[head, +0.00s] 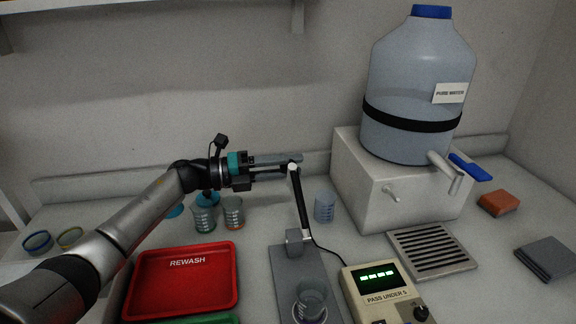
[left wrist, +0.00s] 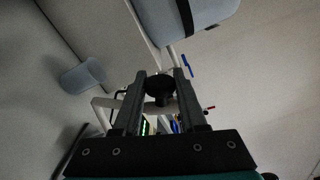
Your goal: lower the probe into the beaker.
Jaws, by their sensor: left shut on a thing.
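The probe stand (head: 284,274) has a grey base plate and a slim, leaning black rod (head: 298,200) with a white joint at its top. I cannot tell exactly where the probe tip is. A clear beaker (head: 312,298) stands on the front of the plate, below the rod. My left gripper (head: 293,161) is at the rod's top, well above the beaker. In the left wrist view its fingers close around a dark round knob (left wrist: 160,84). My right gripper is not in view.
A red REWASH tray (head: 185,308) lies left of the stand. A meter (head: 376,291) labelled PASS UNDER 5 is at right, with a cable. Several beakers stand behind, including one near the wall (head: 325,206). A large water bottle (head: 415,100) sits on a white block.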

